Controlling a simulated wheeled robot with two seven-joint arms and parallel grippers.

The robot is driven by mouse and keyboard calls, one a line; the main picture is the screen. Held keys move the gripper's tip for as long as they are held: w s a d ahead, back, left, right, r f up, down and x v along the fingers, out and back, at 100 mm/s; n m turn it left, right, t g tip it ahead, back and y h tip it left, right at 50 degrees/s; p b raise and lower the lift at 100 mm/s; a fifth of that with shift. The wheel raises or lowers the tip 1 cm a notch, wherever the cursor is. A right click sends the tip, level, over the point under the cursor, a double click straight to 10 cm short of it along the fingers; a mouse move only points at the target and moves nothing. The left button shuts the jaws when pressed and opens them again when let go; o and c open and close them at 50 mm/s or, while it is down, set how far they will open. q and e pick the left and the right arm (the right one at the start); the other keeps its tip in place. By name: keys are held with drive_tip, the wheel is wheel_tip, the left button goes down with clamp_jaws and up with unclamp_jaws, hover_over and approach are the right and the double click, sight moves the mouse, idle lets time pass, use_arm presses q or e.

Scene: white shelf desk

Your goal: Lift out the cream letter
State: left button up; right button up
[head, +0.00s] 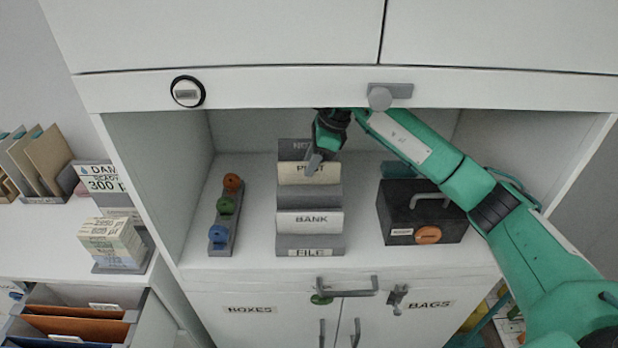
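A grey stepped letter rack (309,241) stands in the middle of the open shelf. A cream letter (295,178) stands in the POST slot, and a paler letter (309,224) stands in the BANK slot. My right gripper (314,162) points down at the top edge of the cream letter and covers part of the POST label. Whether its fingers are open or shut on the letter cannot be told. My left gripper is not in view.
A black box (408,226) with a handle and an orange disc stands right, under my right arm. The shelf's upper edge (300,91) hangs close above my gripper.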

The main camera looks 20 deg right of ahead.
clamp_jaws()
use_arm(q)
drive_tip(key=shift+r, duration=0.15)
use_arm(e)
drive_tip(key=shift+r, duration=0.15)
